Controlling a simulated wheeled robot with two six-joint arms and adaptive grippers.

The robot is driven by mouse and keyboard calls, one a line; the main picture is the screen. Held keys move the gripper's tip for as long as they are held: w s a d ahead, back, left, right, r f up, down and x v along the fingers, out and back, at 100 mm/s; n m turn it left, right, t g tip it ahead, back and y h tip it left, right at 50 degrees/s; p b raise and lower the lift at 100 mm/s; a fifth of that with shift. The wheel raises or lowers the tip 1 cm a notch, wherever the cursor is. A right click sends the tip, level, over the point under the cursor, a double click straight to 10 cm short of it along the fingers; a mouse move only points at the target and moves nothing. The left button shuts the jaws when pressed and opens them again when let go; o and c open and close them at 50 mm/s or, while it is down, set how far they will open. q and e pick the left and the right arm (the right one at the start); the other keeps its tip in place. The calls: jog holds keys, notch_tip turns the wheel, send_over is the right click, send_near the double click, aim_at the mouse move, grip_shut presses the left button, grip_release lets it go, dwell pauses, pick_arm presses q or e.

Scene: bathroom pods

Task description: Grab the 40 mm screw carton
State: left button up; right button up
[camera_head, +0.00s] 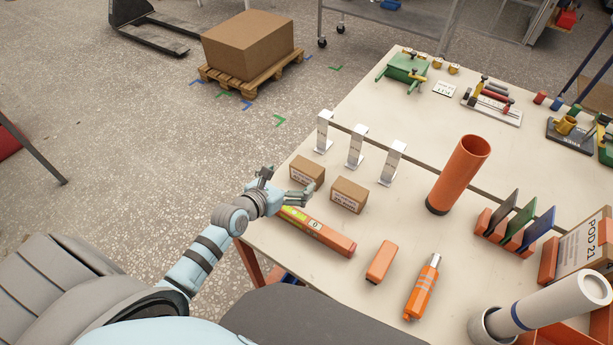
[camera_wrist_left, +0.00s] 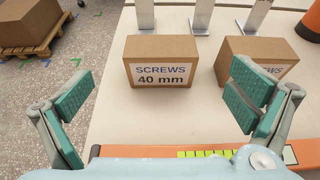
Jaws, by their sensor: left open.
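The 40 mm screw carton (camera_wrist_left: 160,64) is a small brown box with a white label reading "SCREWS 40 mm". In the left wrist view it stands upright on the table, ahead of and between my open left fingers (camera_wrist_left: 160,102), not touching them. In the head view two small brown cartons stand side by side; the left one (camera_head: 307,171) is closest to my left gripper (camera_head: 283,185). The second screw carton (camera_wrist_left: 262,58) is to the right, its label partly hidden by my right-hand finger. My right gripper is not in view.
An orange level (camera_head: 318,231) lies on the table (camera_head: 290,250) in front of the cartons. Three metal brackets (camera_head: 355,147) stand behind them. An orange tube (camera_head: 459,174) stands to the right.

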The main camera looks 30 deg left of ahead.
aim_at(304, 170)
pick_arm(q)
jog(key=b+x, duration=0.3)
jog(key=x, duration=0.5)
jog(key=shift+w+d+f, duration=0.1)
jog(key=shift+w+f, duration=0.1)
jog(key=shift+f, duration=0.1)
jog(key=shift+w, duration=0.2)
jog(key=shift+r, duration=0.1)
jog(key=shift+c, duration=0.4)
jog(key=shift+r, duration=0.1)
jog(key=c, duration=1.4)
